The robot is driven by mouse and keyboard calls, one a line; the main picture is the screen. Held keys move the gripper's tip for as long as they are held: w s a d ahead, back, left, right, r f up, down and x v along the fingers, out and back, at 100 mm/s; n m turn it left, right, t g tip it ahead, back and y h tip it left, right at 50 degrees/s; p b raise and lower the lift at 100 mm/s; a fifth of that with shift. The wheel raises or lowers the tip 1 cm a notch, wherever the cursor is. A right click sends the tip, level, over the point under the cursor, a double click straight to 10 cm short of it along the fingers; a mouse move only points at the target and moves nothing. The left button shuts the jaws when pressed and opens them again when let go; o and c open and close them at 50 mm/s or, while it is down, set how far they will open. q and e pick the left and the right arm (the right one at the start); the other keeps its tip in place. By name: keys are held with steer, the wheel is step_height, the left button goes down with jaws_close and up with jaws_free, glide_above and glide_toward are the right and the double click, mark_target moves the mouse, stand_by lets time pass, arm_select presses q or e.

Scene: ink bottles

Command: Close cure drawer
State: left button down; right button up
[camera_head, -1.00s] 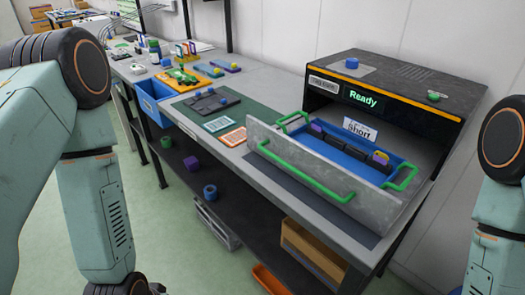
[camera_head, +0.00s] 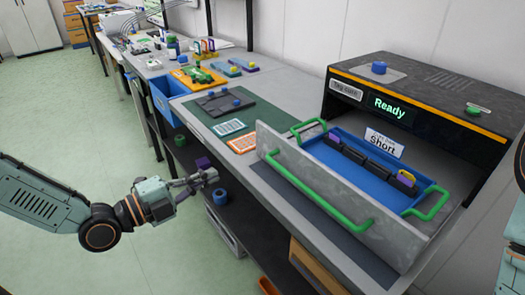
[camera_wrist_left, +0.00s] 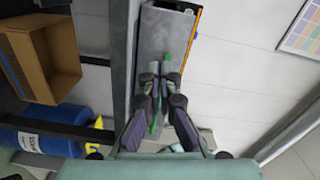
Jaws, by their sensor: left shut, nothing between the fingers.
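The cure drawer (camera_head: 290,165) is open, pulled out from the black cure unit (camera_head: 405,90), whose display reads "Ready". Its grey front panel carries a long green handle (camera_head: 315,190). My left gripper (camera_head: 212,176) is shut and empty, in front of the bench, left of the drawer front and apart from the handle. In the left wrist view its fingers (camera_wrist_left: 163,80) overlap a grey panel with green parts. My right gripper is out of view.
The bench top (camera_head: 290,222) runs along the wall, with a green mat (camera_head: 258,117) and cards left of the drawer. The green floor (camera_head: 60,130) is open at left.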

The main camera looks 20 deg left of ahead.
arm_select(q)
steer(key=m, duration=0.2)
steer(key=b, duration=0.6)
glide_toward(270, 149)
steer(key=shift+x, duration=1.15)
steer(key=shift+b+x, duration=0.75)
steer(key=shift+x, duration=1.5)
steer(key=shift+w+f, duration=0.1)
steer(key=shift+f, duration=0.05)
